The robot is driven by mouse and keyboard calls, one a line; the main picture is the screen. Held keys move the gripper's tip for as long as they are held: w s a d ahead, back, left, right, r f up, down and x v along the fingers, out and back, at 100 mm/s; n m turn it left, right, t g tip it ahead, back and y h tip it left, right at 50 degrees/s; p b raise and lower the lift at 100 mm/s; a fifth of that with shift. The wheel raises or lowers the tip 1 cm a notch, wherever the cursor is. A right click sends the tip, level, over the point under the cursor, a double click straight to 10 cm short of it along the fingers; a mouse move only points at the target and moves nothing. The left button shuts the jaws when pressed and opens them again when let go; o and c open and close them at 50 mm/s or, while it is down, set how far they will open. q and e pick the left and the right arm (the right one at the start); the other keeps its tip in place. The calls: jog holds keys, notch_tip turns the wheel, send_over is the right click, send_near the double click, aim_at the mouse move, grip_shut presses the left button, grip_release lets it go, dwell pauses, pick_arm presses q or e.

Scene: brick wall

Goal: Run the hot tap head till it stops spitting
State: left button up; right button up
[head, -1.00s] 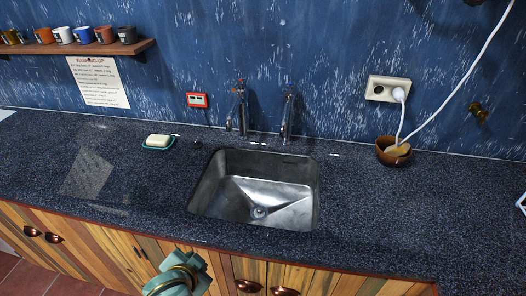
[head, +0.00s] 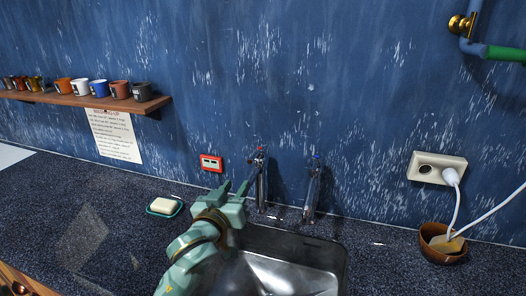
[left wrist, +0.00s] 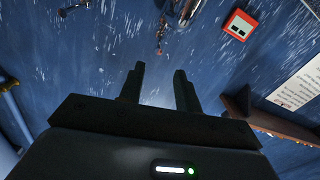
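Two metal taps stand behind the sink (head: 290,272). The left one, the hot tap (head: 262,180), has a red mark on its head; the right one, the cold tap (head: 313,190), has a blue mark. No water stream is visible from either. My left gripper (head: 234,187) is open and empty, just left of the hot tap and apart from it, over the sink's back left corner. In the left wrist view its two fingers (left wrist: 158,85) are spread, and part of the hot tap with its red mark (left wrist: 162,23) shows beyond them at the top. My right gripper is not in view.
A soap dish (head: 165,207) with soap lies left of the sink. A red-framed box (head: 211,163) is on the wall by the hot tap. A mug shelf (head: 150,103) is at left. A socket (head: 437,168) with a cable and a brown bowl (head: 442,243) are at right.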

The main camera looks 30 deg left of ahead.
pick_arm(q)
jog(key=b, duration=0.1)
send_near(259, 149)
jog(key=b+x, duration=0.2)
jog(key=x, duration=0.4)
jog(key=shift+w+f+b, duration=0.1)
jog(key=shift+w+b, duration=0.05)
jog(key=shift+b, duration=0.15)
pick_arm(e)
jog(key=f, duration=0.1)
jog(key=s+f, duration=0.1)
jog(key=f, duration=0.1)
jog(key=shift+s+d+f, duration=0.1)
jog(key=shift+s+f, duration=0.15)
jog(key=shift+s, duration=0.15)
pick_arm(q)
grip_shut()
